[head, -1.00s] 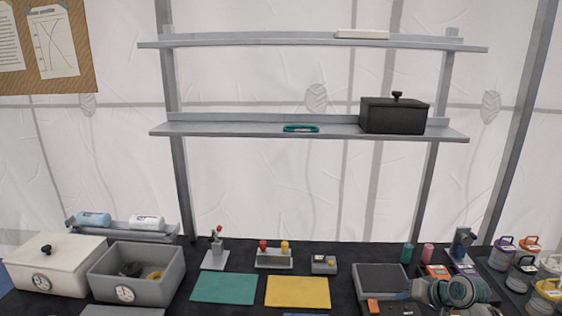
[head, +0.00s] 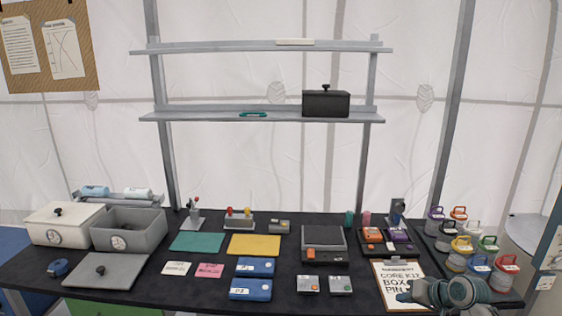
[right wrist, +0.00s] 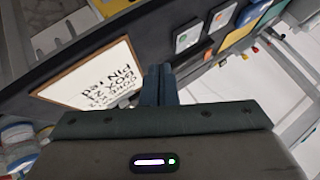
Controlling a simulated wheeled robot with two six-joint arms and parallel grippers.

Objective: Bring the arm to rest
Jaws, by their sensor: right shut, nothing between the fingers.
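My right gripper (head: 406,297) is low at the right in the head view, over the front edge of the clipboard (head: 398,273). Its fingers (right wrist: 159,84) show together, shut and empty, in the right wrist view. The clipboard carries a sheet with printed words and shows beside the fingers there (right wrist: 92,75). My right arm covers a lower corner of the clipboard in the head view. I cannot tell if the gripper touches anything. My left gripper is not in view.
A dark table (head: 210,291) holds a white lidded box (head: 72,231), a grey open bin (head: 130,235), green and yellow mats, blue pouches and several coloured-lid jars (head: 460,245) close to my right arm. A shelf rack (head: 190,116) with a black box (head: 326,103) stands behind.

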